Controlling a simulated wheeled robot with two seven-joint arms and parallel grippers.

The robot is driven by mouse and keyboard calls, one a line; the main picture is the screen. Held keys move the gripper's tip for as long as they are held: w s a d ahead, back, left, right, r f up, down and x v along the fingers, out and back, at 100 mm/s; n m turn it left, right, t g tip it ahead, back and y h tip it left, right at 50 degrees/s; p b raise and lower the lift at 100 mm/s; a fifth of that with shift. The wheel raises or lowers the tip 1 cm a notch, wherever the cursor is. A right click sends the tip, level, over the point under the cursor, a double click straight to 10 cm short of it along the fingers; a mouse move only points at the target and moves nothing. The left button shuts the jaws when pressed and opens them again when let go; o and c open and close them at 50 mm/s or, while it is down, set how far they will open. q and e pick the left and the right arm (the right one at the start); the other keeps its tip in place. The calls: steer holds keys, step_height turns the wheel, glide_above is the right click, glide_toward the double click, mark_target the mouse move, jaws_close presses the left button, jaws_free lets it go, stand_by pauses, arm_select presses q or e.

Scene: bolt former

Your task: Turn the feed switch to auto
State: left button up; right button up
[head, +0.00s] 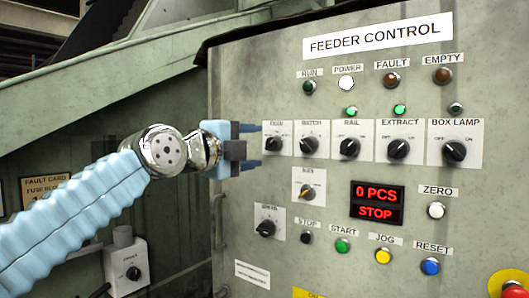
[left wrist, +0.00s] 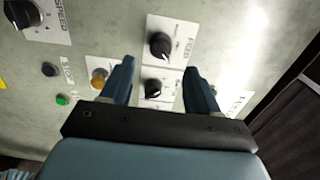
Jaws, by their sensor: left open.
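The feed switch is the black knob (head: 275,144) on a small white plate, leftmost in the upper switch row of the feeder control panel. Its label is blurred, and I cannot tell which way its pointer is set. In the left wrist view, which is turned sideways, this knob (left wrist: 160,45) shows uncovered beyond the fingertips. My left gripper (head: 259,146) is open and empty just left of the switch, with its fingers pointing at the panel. In the left wrist view the gripper (left wrist: 160,72) has one finger on either side of the switch column, apart from the knob. My right gripper is not in view.
A neighbouring black knob (head: 310,145) sits close right of the feed switch. An orange-marked selector (head: 306,188) and a speed knob (head: 265,228) are below. The display (head: 377,203) reads 0 PCS, STOP. A red button (head: 512,291) is at lower right.

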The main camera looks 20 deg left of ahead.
arm_select(q)
steer(key=v, duration=0.7)
steer(key=shift+b, duration=0.45)
steer(key=shift+s+a, duration=0.1)
